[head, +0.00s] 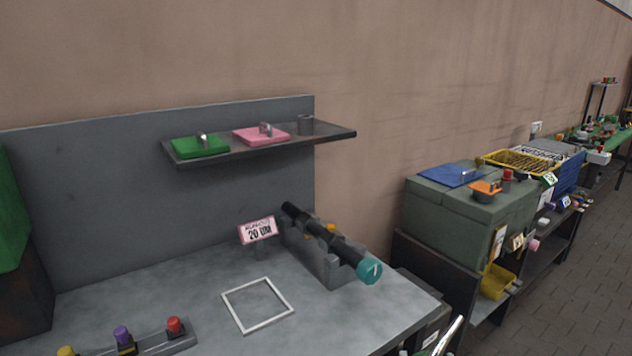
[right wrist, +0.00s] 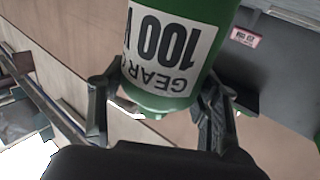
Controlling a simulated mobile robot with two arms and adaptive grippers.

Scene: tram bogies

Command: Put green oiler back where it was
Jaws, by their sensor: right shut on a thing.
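The green oiler (right wrist: 172,62) shows in the right wrist view, with a white label reading "GEAR O…" and "100"; the lettering appears upside down. My right gripper (right wrist: 158,98) is shut on it, one finger on each side of its body. The oiler's far part is cut off by the top of the picture. Neither the oiler nor my grippers can be made out in the head view. A white square outline (head: 258,303) is marked on the grey bench top (head: 190,290), and it is empty.
A shelf (head: 345,133) holds a green pad (head: 200,148), a pink pad (head: 258,136) and a grey cup (head: 306,125). A black tool with a teal end (head: 369,270) lies in a grey cradle (head: 335,268) beside a small sign (head: 257,230). A rack with coloured knobs (head: 174,326) stands in front.

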